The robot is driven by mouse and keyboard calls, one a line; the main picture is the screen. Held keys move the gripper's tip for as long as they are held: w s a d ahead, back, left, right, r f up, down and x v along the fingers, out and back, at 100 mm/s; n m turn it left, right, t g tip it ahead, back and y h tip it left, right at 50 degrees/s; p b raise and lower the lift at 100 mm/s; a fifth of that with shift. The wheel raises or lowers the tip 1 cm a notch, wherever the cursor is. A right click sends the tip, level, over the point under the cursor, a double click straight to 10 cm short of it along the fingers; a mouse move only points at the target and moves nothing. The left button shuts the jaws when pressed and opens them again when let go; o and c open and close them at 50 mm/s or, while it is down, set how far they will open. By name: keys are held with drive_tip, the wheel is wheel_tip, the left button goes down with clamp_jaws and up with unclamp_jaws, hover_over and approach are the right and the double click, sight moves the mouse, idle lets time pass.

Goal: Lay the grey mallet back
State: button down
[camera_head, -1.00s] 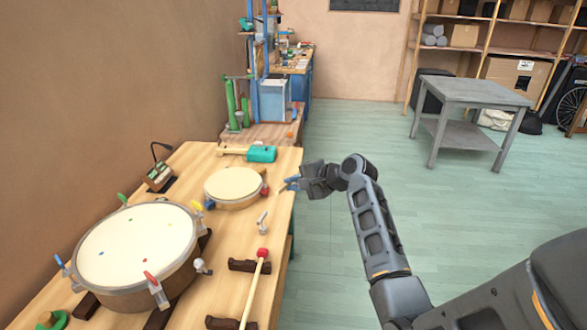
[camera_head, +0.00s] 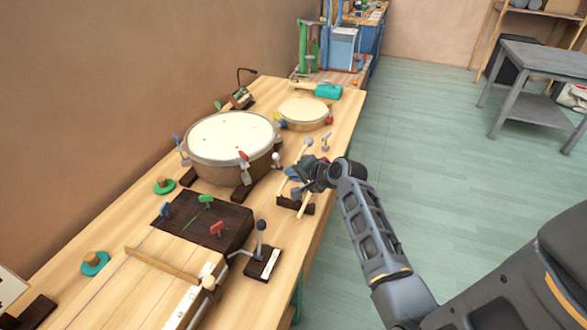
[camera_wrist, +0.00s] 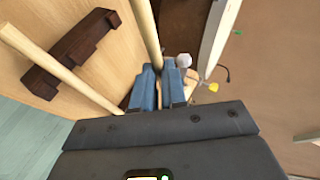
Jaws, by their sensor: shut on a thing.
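The grey mallet has a pale grey head (camera_head: 308,143) and a light wooden handle, which also shows in the wrist view (camera_wrist: 145,35). My gripper (camera_head: 294,183) is shut on this handle, between its blue fingertips (camera_wrist: 160,76), above the workbench's right edge. A dark mallet rest (camera_head: 288,203) is just below my gripper, and one appears beside it in the wrist view (camera_wrist: 72,50). A second wooden handle (camera_head: 303,207) crosses the rest and also shows in the wrist view (camera_wrist: 62,70). Its head is hidden behind my gripper.
A large drum (camera_head: 230,138) stands left of my gripper, with tuning pegs around its rim. A smaller drum (camera_head: 304,112) and a teal mallet (camera_head: 328,91) are farther back. A dark block with a grey-knobbed lever (camera_head: 262,262) sits nearer. Open floor lies right of the bench.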

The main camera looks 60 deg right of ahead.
idle(0.4)
wheel_tip(320, 180, down, 6)
drive_tip(key=b, duration=0.4)
drive_tip(key=shift+f, duration=0.2)
drive_tip(key=shift+s+f+b, duration=0.1)
drive_tip(key=shift+f+b, duration=0.25)
drive_tip(key=shift+f, duration=0.05)
idle(0.6)
